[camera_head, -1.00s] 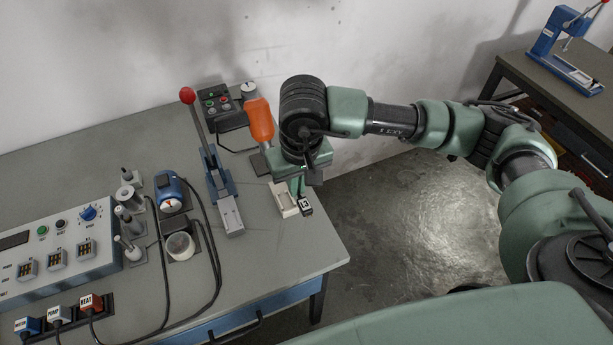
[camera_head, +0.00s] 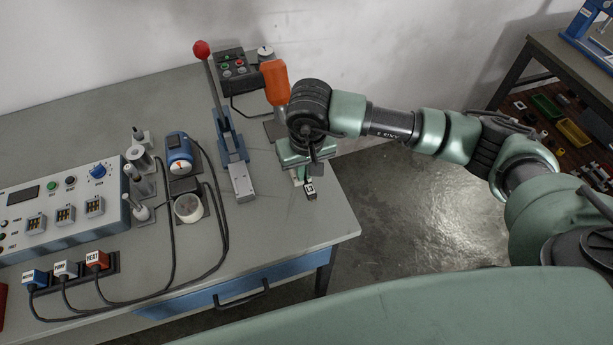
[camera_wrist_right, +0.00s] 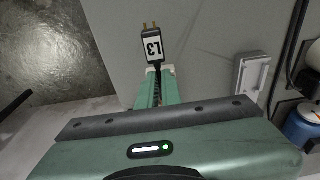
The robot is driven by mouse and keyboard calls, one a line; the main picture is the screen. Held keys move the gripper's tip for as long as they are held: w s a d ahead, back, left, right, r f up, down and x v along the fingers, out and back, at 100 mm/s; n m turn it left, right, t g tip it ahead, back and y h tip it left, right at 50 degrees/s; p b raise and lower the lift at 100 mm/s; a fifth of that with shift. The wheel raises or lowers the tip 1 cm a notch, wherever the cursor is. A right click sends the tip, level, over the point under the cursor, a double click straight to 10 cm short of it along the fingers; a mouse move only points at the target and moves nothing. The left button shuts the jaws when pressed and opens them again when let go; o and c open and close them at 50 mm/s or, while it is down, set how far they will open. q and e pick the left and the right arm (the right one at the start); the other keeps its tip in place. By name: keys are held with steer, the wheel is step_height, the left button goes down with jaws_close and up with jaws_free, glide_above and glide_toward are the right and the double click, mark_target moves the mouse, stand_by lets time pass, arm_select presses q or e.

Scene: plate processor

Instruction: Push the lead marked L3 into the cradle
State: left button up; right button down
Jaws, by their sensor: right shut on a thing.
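The lead marked L3 (camera_head: 309,189) is a small dark plug with a white label, near the bench's right edge. In the right wrist view its labelled head (camera_wrist_right: 153,47) points away from me, with two brass-coloured pins at its tip. My right gripper (camera_wrist_right: 156,84) is shut on the lead just behind the label. My left gripper is not in view.
Cables and a control box (camera_head: 62,212) lie left. The front right bench surface is clear.

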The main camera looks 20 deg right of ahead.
steer(key=w+b, duration=0.3)
steer(key=w, duration=0.1)
steer(key=shift+w+a+f, duration=0.1)
steer(key=shift+w+f, duration=0.05)
steer(key=shift+w, duration=0.05)
steer(key=shift+w+b, duration=0.7)
steer(key=shift+w, duration=0.5)
steer(key=shift+w+b, duration=0.35)
steer(key=shift+w, duration=0.3)
steer(key=shift+r, duration=0.2)
steer(key=shift+s+b, duration=0.1)
steer(key=shift+b, duration=0.25)
steer(key=shift+b, duration=0.65)
steer(key=shift+f+b, duration=0.65)
stand_by(0.5)
